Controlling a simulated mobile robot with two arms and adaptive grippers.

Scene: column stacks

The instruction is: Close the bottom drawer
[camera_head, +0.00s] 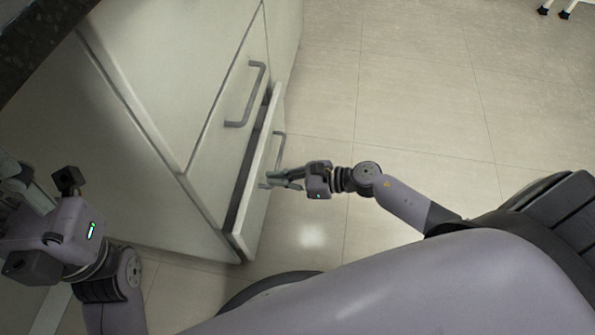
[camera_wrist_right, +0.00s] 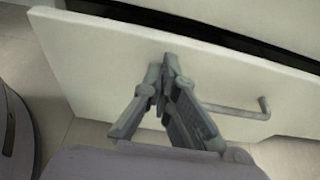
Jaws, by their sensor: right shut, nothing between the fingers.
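The bottom drawer (camera_head: 252,202) of the white cabinet stands partly open, with a dark gap behind its front panel. Its grey bar handle (camera_head: 279,157) is on the outer face. My right gripper (camera_head: 272,181) is shut and empty, with its fingertips at the drawer front beside the handle. In the right wrist view the shut fingertips (camera_wrist_right: 163,65) overlap the drawer front (camera_wrist_right: 105,62), left of the handle (camera_wrist_right: 238,110); whether they touch it I cannot tell. My left gripper (camera_head: 18,180) is at the left edge, its fingers partly cut off.
Above is a closed upper drawer (camera_head: 238,105) with its own handle (camera_head: 248,95). A dark countertop (camera_head: 35,35) tops the cabinet at upper left. The tiled floor (camera_head: 430,90) to the right is clear, apart from white legs of something at the top right.

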